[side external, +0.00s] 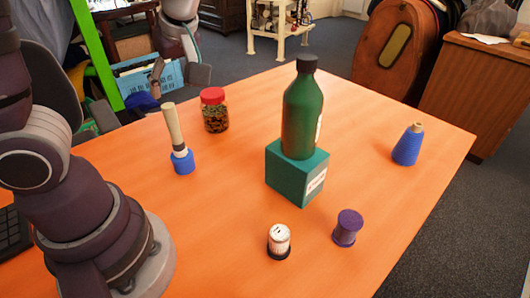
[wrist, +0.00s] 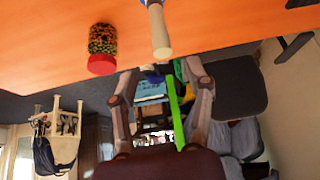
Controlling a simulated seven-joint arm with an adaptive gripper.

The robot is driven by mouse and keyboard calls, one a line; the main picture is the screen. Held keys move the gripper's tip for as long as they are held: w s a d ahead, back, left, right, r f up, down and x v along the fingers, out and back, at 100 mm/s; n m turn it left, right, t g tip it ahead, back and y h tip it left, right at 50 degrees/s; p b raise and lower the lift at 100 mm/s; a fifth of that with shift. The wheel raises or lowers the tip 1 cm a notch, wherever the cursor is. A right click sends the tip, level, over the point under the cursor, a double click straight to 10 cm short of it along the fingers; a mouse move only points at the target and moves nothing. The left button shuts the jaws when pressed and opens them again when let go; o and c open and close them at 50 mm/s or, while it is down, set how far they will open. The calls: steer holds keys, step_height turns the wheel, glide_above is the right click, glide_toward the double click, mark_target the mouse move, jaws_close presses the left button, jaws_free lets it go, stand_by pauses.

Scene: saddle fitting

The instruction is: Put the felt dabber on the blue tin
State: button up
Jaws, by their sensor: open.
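The felt dabber (side external: 174,128), with a pale wooden handle and a dark and white lower part, stands nearly upright on the blue tin (side external: 184,165) at the left of the table. Its foot appears to rest on the tin's top; the exact contact is too small to tell. In the wrist view the dabber's handle (wrist: 160,32) points toward my gripper (wrist: 162,70), and a sliver of blue shows at the top edge. My gripper, also in the side view (side external: 178,76), is open and empty, its fingers apart, just off the handle's free end.
A red-lidded jar (side external: 214,112) stands close right of the dabber. A green bottle (side external: 300,112) stands on a teal box (side external: 292,178) mid-table.

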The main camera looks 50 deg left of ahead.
steer(key=s+d+m+t+h, duration=0.2)
steer(key=d+m+t+h, duration=0.3)
steer(key=m, duration=1.3)
steer(key=d+h, duration=0.1)
steer(key=d, duration=0.2)
steer(key=shift+s+d+r+t, duration=0.35)
steer(key=shift+s+d+t, duration=0.05)
